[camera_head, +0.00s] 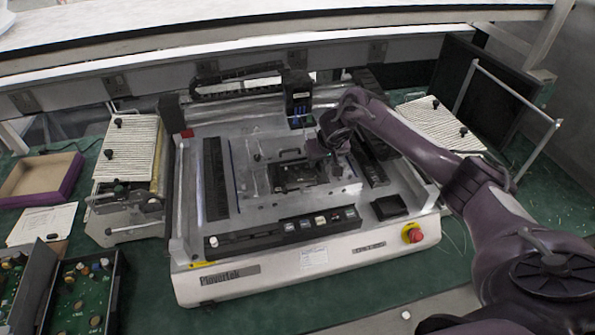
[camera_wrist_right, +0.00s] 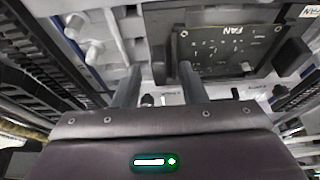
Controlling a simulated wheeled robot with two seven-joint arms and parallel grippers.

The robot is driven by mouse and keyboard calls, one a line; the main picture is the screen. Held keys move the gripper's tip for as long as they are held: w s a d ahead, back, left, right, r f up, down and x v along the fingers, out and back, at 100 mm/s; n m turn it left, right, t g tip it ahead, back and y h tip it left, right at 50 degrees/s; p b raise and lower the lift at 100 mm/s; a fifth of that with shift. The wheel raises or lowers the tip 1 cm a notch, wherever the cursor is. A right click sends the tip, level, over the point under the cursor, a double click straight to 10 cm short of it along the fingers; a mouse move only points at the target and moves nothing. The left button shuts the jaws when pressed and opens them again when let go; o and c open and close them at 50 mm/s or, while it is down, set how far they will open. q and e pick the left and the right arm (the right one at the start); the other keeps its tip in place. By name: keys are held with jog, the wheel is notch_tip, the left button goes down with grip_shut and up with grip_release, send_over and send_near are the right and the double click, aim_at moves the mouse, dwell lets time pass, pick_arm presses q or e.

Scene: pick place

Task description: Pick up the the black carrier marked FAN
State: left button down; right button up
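The black carrier marked FAN (camera_wrist_right: 222,50) lies in the bed of the machine and fills the upper right of the right wrist view. Its FAN lettering appears upside down there. In the head view the dark carrier (camera_head: 298,178) sits in the middle of the machine's plate, partly hidden by my right gripper (camera_head: 316,160). In the wrist view my right gripper (camera_wrist_right: 160,78) is open, its two fingers apart near the carrier's left part. I cannot tell whether a finger touches the carrier. My left gripper is not in view.
The machine (camera_head: 270,275) has a raised rim, dark rails and a red stop button (camera_head: 415,236) at its front right. A dark gantry head (camera_head: 298,92) stands just behind the carrier. Ribbed panels flank the machine. A purple-edged tray (camera_head: 70,180) and circuit boards (camera_head: 85,295) lie at left.

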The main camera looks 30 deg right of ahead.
jog(key=shift+s+r, duration=0.1)
grip_shut()
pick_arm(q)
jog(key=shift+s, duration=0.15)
pick_arm(e)
jog(key=shift+r, duration=0.1)
